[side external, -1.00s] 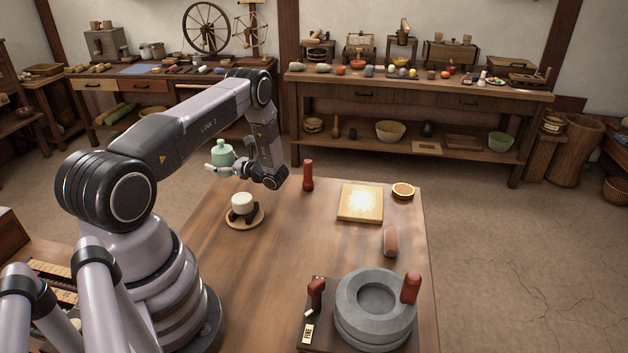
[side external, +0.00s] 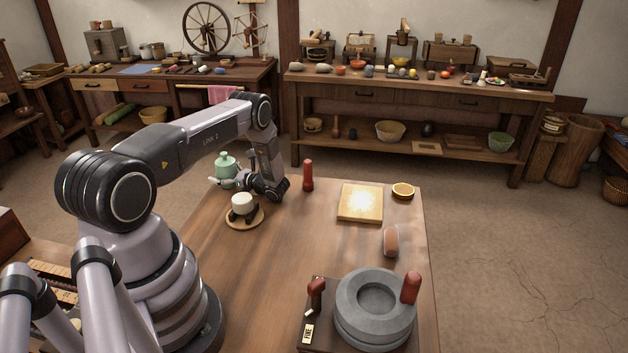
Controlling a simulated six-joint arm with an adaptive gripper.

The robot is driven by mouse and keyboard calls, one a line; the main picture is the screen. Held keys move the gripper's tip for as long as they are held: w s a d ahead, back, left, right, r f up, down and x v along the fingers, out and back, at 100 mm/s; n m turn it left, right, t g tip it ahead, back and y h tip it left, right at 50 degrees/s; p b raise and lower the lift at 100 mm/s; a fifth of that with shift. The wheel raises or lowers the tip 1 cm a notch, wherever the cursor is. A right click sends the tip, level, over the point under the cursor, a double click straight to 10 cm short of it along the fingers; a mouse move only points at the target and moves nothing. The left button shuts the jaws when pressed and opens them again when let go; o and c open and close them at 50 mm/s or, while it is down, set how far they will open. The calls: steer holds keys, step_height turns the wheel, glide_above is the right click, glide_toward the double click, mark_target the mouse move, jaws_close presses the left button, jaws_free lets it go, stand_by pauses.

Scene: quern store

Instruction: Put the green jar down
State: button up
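The green jar (side external: 225,166), with a lid and a small knob, is upright at the table's far left corner. My gripper (side external: 226,183) reaches in from the right, low on the jar, and appears closed around it. The fingers are small and partly hidden by the jar and the wrist. I cannot tell whether the jar's base touches the wooden table (side external: 290,245).
Just in front of the jar, a white cup (side external: 242,199) sits on a dark stand over a round wooden board (side external: 258,219). A red upright handle (side external: 308,175) stands to the right. A pale square board (side external: 361,203) and a stone quern (side external: 374,308) lie farther right. The table's middle is clear.

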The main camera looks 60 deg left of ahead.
steer(key=shift+o, duration=0.6)
steer(key=shift+r, duration=0.1)
steer(key=shift+w+d, duration=0.15)
steer(key=shift+d, duration=0.05)
steer(key=v, duration=1.1)
steer(key=shift+w+d+r, duration=0.1)
steer(key=shift+d, duration=0.05)
steer(key=d+r+n+t+h, duration=0.2)
steer(key=d+r+n+h, duration=0.3)
steer(key=r, duration=0.9)
steer(key=d+r+n+t+h, duration=0.25)
steer(key=d+r, duration=0.55)
steer(key=r, duration=0.6)
steer(key=s+d+r+n+t+h, duration=0.2)
steer(key=s+d+r+t+h, duration=0.2)
steer(key=s+d, duration=0.5)
steer(key=s+d+r+n+t+h, duration=0.1)
steer(key=s+d+r+t+h, duration=0.3)
steer(key=s+d, duration=0.6)
step_height(320, 180, up, 3)
steer(key=shift+f+n+t, duration=0.1)
steer(key=shift+n+t, duration=0.25)
steer(key=shift+t, duration=0.7)
